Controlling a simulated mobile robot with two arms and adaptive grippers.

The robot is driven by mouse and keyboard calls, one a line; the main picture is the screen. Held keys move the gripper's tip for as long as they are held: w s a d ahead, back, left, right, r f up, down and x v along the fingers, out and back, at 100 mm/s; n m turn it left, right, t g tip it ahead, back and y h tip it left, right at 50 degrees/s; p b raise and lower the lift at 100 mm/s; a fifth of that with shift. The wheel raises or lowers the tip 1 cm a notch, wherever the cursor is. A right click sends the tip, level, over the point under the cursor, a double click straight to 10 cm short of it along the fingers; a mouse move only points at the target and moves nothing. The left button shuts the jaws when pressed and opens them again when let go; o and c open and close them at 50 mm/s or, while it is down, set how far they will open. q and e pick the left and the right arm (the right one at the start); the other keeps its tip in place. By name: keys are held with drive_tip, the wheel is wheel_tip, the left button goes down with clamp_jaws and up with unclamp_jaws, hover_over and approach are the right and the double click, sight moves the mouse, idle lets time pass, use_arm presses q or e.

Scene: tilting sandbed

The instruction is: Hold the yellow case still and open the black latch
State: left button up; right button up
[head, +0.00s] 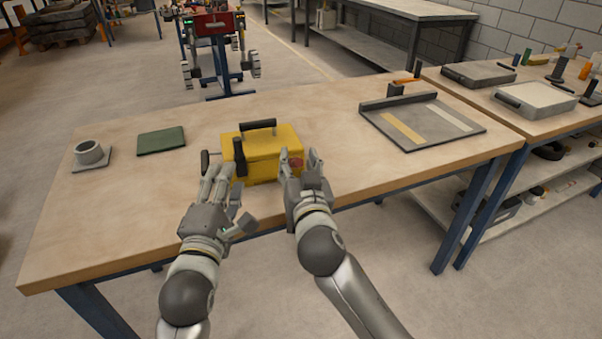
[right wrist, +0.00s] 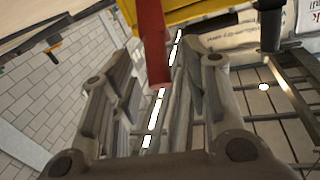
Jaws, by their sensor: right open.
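The yellow case (head: 275,143) stands on the wooden table, with a black handle on top. The black latch (head: 239,157) is an upright bar at its front left. My left gripper (head: 218,172) is at the case's front left, close below the latch; its fingers overlap in view, so contact and opening are unclear. A red knob (head: 296,161) is at the case's right end. My right gripper (head: 302,164) is open beside that end. In the right wrist view a red part (right wrist: 154,45) lies between its fingers, with the yellow case (right wrist: 185,11) beyond.
A black-ended rod (head: 205,160) sticks out left of the case. A green pad (head: 161,142) and a grey cup on a plate (head: 89,153) are further left. A grey tray (head: 421,122) lies to the right. The table's front edge is clear.

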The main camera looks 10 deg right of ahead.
drive_tip(key=shift+w, duration=0.2)
clamp_jaws()
idle(0.3)
